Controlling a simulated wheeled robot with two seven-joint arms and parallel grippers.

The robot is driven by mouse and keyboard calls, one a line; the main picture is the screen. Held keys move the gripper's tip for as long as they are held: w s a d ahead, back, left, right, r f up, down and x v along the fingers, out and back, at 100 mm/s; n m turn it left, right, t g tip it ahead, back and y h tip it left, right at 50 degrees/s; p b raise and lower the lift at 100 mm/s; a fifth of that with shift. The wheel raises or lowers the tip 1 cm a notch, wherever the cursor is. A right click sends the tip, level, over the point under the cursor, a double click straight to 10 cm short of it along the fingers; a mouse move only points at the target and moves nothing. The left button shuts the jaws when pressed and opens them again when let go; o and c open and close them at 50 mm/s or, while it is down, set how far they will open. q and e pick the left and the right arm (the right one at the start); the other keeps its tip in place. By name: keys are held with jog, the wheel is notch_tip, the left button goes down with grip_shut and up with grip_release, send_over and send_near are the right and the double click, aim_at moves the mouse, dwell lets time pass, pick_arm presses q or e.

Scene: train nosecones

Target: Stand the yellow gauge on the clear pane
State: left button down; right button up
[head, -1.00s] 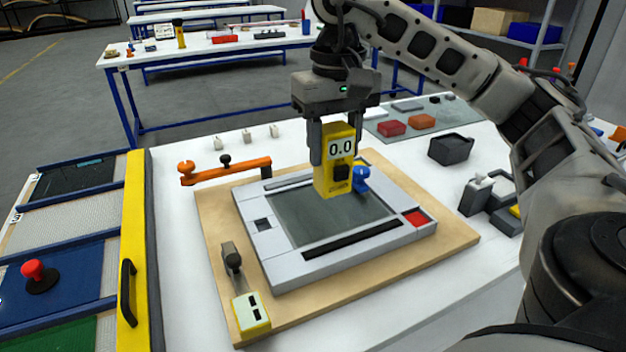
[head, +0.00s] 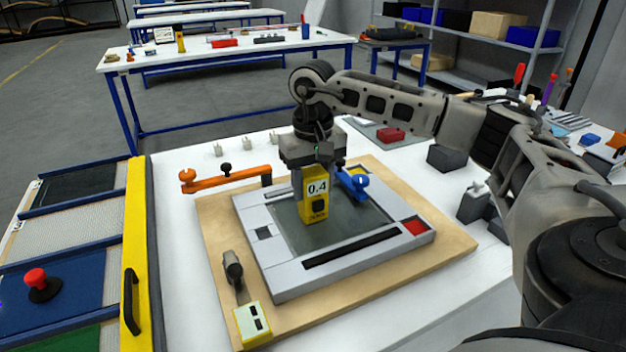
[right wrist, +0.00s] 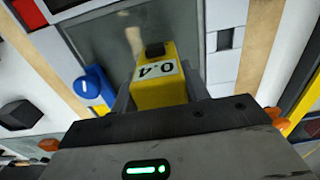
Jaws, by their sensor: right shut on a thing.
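The yellow gauge (head: 313,206) is upright at the clear pane (head: 350,218), near its left middle. Its display reads 0.4. Its foot looks to be at the pane's surface, though I cannot be sure that it touches. My right gripper (head: 312,180) is above and around the gauge, shut on its upper part. In the right wrist view the gauge (right wrist: 160,80) sits between the fingers, over the grey pane (right wrist: 112,38). The pane lies in a light grey frame (head: 290,284) on a wooden board (head: 450,240). My left gripper is not in view.
An orange clamp arm (head: 225,180) lies left of the frame and a blue lever (head: 353,182) is close behind the gauge. A dark toggle clamp (head: 233,268) and a yellow-white box (head: 252,322) stand front left. A dark grey block (head: 446,158) is at right.

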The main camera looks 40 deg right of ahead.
jog(key=shift+f, duration=0.2)
jog(key=o, duration=1.1)
jog(key=shift+r, duration=0.1)
notch_tip(320, 180, up, 12)
jog(key=shift+r, duration=0.2)
